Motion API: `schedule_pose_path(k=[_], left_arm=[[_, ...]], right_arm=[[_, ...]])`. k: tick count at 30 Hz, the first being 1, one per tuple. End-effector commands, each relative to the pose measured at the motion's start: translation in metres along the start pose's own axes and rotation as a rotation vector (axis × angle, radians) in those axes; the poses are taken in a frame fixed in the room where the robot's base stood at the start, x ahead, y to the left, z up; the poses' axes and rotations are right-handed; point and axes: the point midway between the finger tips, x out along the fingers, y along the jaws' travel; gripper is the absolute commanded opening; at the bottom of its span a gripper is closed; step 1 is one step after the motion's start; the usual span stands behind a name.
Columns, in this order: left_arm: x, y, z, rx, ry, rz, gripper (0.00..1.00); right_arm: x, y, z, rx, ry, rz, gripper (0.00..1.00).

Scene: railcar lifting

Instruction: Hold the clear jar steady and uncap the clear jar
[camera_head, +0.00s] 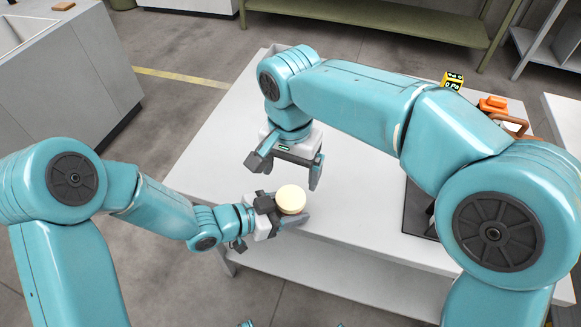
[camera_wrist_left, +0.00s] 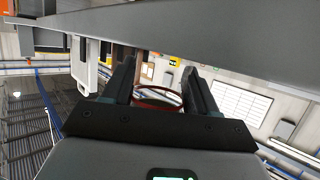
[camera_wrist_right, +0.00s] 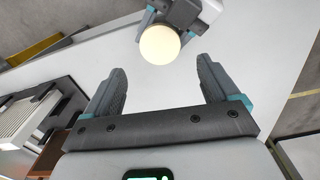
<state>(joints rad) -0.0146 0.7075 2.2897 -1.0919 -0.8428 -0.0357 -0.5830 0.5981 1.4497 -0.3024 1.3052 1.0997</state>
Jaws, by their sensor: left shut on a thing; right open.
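The clear jar shows in the left wrist view (camera_wrist_left: 158,97) as a see-through shape with a reddish-brown rim. My left gripper (camera_head: 284,211) is shut on it near the table's front edge. The jar's round cream cap (camera_head: 291,198) is on top, and it also shows in the right wrist view (camera_wrist_right: 159,45). The head view hides most of the jar body behind the cap and left fingers. My right gripper (camera_head: 283,172) is open and empty, above and a little behind the cap. In the right wrist view, the cap lies beyond the open fingers (camera_wrist_right: 160,78), apart from them.
The white table (camera_head: 220,140) is clear left of the grippers. A yellow block with black marks (camera_head: 453,80), an orange item (camera_head: 492,103) and a dark tray (camera_head: 418,212) are at the right, partly hidden by my right arm. A green bench (camera_head: 360,20) stands behind.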

Motion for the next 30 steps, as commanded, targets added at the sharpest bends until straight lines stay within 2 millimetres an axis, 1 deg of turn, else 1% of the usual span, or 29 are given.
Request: schedule_pose_path(k=[1, 3, 6, 8, 11, 18, 21, 25, 30], left_arm=[[0.0, 0.0, 0.0, 0.0, 0.0, 0.0, 0.0], [0.0, 0.0, 0.0, 0.0, 0.0, 0.0, 0.0], [0.0, 0.0, 0.0, 0.0, 0.0, 0.0, 0.0], [0.0, 0.0, 0.0, 0.0, 0.0, 0.0, 0.0], [0.0, 0.0, 0.0, 0.0, 0.0, 0.0, 0.0], [0.0, 0.0, 0.0, 0.0, 0.0, 0.0, 0.0], [0.0, 0.0, 0.0, 0.0, 0.0, 0.0, 0.0], [0.0, 0.0, 0.0, 0.0, 0.0, 0.0, 0.0], [0.0, 0.0, 0.0, 0.0, 0.0, 0.0, 0.0]], right_arm=[[0.0, 0.0, 0.0, 0.078, 0.0, 0.0, 0.88], [0.0, 0.0, 0.0, 0.175, 0.0, 0.0, 0.88], [0.0, 0.0, 0.0, 0.262, 0.0, 0.0, 0.88], [0.002, 0.0, 0.0, 0.289, 0.0, 0.001, 0.88], [0.011, 0.0, 0.0, 0.304, -0.001, 0.003, 0.88], [0.051, 0.001, 0.0, 0.303, -0.002, 0.004, 0.88], [0.065, 0.0, 0.0, 0.302, -0.001, 0.003, 0.88], [0.076, 0.0, 0.0, 0.302, 0.0, 0.002, 0.88], [0.081, 0.0, 0.0, 0.302, 0.0, 0.0, 0.88]])
